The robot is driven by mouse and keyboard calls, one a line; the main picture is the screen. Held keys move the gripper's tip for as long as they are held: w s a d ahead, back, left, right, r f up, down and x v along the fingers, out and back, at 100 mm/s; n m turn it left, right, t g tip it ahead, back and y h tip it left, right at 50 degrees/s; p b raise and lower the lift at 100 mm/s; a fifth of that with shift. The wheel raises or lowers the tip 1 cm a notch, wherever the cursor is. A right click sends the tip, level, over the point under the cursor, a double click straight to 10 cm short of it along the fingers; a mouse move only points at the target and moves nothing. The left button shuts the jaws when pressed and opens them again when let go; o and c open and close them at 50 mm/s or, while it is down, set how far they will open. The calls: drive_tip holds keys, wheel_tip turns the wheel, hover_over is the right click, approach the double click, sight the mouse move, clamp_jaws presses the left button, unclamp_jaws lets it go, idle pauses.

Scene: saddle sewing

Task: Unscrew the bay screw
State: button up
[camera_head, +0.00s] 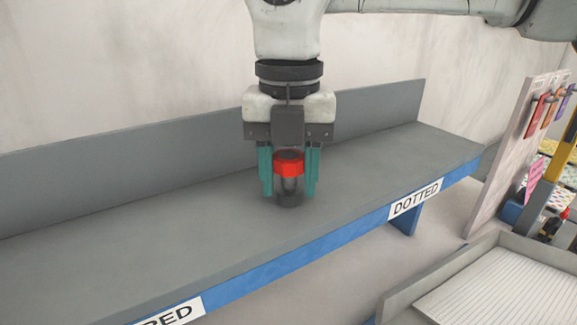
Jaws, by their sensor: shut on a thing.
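A red-topped piece (289,165), which looks like the bay screw, stands upright on the grey shelf (150,195) near its middle. Under its red head is a dark, partly see-through body (289,198) that reaches the shelf. My gripper (289,183) points straight down over it, with a teal finger on its left and right sides. The fingers are shut on the piece at about the height of the red head. The exact contact, the thread and any gap under the head cannot be made out.
The shelf has a raised back wall (120,165) and a blue front edge with a "DOTTED" label (415,197). A pegboard (515,150) with hanging tags and a grey tray (500,290) stand at the right. The shelf is bare on both sides of my gripper.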

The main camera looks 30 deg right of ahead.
sight(290, 155)
drive_tip(key=shift+a+r+n, duration=0.1)
drive_tip(key=shift+n, duration=0.8)
drive_tip(key=o, duration=1.1)
drive_tip(key=shift+r+p, duration=1.85)
drive_tip(key=shift+r, duration=0.6)
drive_tip(key=shift+f, duration=0.1)
